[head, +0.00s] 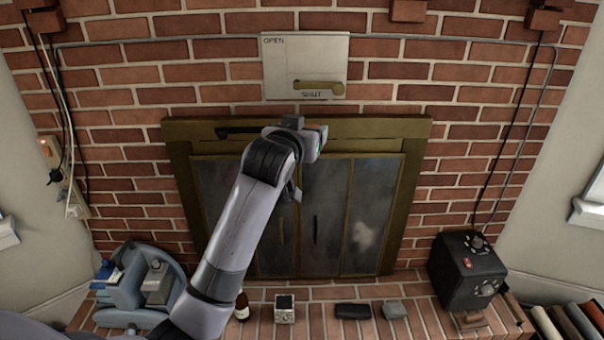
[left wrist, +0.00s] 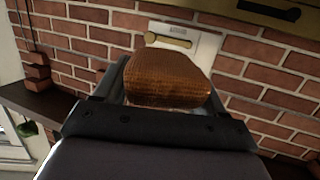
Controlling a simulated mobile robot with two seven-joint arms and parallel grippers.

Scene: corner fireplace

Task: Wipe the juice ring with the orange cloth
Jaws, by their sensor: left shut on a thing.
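My left arm reaches up in the head view to the fireplace's top edge, where the left gripper (head: 306,140) is small and seen from behind. In the left wrist view the orange cloth (left wrist: 168,78) is a bulging, ribbed brown-orange pad held at the end of the left gripper (left wrist: 165,100). The gripper is shut on it. Only a small orange patch of the cloth shows in the head view. I cannot make out a juice ring in either view. My right gripper is not in view.
The brass-framed glass fireplace doors (head: 376,215) have a pale smudge on the right. Above is an OPEN/SHUT plate with a lever (head: 318,86). On the brick hearth stand a blue machine (head: 125,290), a bottle (head: 242,306), several small items and a black box (head: 468,268).

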